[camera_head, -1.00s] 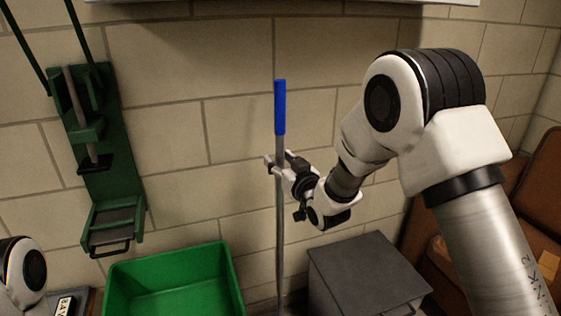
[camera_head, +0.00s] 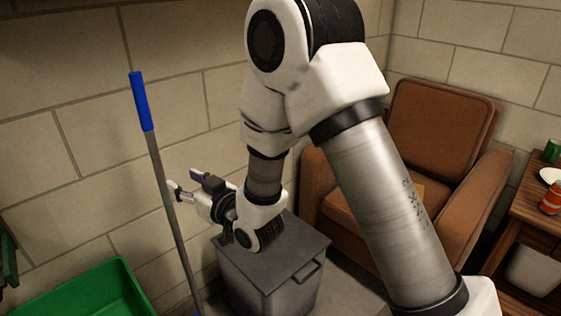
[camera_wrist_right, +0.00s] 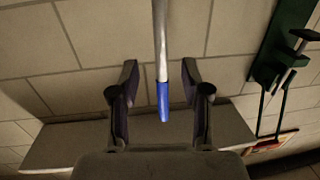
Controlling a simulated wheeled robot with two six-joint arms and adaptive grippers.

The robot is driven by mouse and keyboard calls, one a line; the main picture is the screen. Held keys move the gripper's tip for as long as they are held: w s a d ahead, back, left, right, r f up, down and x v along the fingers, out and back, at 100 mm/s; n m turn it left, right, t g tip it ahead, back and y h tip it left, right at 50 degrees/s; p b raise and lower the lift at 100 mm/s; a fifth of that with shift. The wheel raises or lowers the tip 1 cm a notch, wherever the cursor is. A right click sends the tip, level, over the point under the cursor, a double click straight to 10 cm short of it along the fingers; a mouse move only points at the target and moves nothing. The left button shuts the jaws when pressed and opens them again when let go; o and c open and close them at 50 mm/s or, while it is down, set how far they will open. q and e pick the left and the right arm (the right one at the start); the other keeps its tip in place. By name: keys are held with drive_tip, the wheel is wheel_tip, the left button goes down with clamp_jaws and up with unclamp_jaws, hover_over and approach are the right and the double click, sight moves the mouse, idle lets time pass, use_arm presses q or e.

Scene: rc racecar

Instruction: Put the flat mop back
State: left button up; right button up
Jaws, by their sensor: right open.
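The flat mop (camera_head: 158,170) shows as a thin grey pole with a blue grip, standing near the wall between a green bin and a grey box. Its lower end is at the bottom edge of the head view, so the mop head is mostly out of view. My right gripper (camera_head: 181,181) is open and empty, just right of the pole with its fingertips pointing at it. In the right wrist view the pole and blue grip (camera_wrist_right: 163,100) appear between the two spread fingers (camera_wrist_right: 160,75). My left gripper is not in view.
A green bin (camera_head: 118,268) is at lower left and a lidded grey box (camera_head: 270,290) stands below my right arm. A brown armchair (camera_head: 440,125) and a wooden side table (camera_head: 535,212) are at right. A green wall rack (camera_wrist_right: 285,40) shows in the wrist view.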

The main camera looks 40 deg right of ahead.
drive_tip(key=s+d+f+m+g+h, duration=0.1)
drive_tip(key=s+f+g, duration=0.45)
drive_tip(key=f, duration=0.85)
drive_tip(key=s+d+f+g+h, duration=0.1)
drive_tip(key=s+f+g, duration=0.45)
drive_tip(key=f, duration=0.75)
drive_tip(key=s+f+g, duration=0.2)
drive_tip(key=s+f, duration=0.2)
drive_tip(key=s, duration=0.3)
drive_tip(key=s+f+g, duration=0.2)
drive_tip(key=s+f, duration=0.2)
drive_tip(key=s, duration=0.4)
drive_tip(key=s+f+m+g, duration=0.1)
drive_tip(key=s+f+g, duration=0.1)
drive_tip(key=s+f, duration=0.2)
drive_tip(key=s, duration=0.3)
drive_tip(key=shift+s+d+f+h, duration=0.2)
drive_tip(key=shift+s+d+h, duration=0.05)
drive_tip(key=shift+s+h, duration=0.15)
